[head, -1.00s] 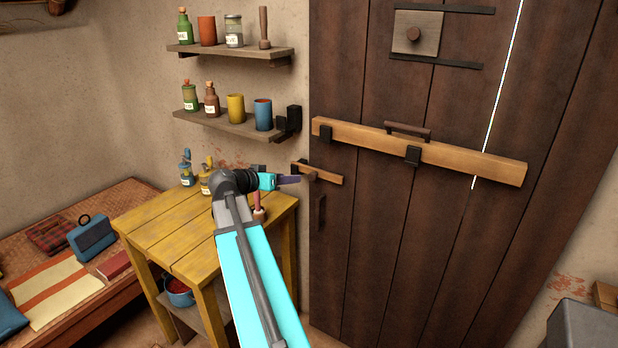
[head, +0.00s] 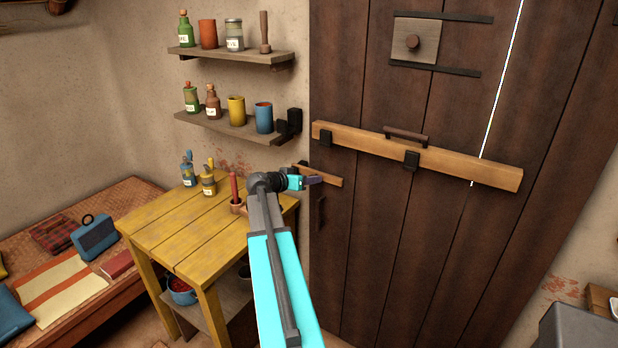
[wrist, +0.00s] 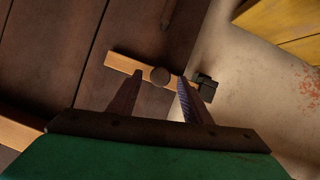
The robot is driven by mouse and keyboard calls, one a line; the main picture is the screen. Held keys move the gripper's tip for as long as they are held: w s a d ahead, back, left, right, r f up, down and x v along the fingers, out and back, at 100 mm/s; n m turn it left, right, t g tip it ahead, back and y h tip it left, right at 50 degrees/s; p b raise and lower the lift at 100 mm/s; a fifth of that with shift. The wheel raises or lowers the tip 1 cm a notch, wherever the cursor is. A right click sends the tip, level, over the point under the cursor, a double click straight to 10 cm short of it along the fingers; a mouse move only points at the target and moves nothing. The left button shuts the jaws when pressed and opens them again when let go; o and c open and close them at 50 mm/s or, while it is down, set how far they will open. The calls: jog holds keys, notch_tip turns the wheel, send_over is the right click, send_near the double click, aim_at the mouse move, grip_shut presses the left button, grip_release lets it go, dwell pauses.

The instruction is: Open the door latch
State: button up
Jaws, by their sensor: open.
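The small door latch is a light wooden bar (head: 333,181) at the left edge of the dark plank door (head: 380,230). In the wrist view the latch bar (wrist: 124,63) carries a round dark knob (wrist: 160,77), and its right end sits at a black bracket (wrist: 204,87) by the door edge. My gripper (head: 315,180) is in front of the latch and hides part of it in the head view. In the wrist view my gripper (wrist: 160,80) is open, with the knob showing between its fingertips. I cannot tell whether the fingers touch the bar.
A long wooden crossbar (head: 465,164) with a dark handle lies across the door above the latch. A yellow table (head: 175,225) with small bottles stands left of my arm. Two wall shelves (head: 235,53) hold bottles and cups. A dark vertical pull (head: 319,214) sits below the latch.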

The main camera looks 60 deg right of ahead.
jog(key=shift+d+f, duration=0.2)
jog(key=shift+d, duration=0.25)
grip_shut()
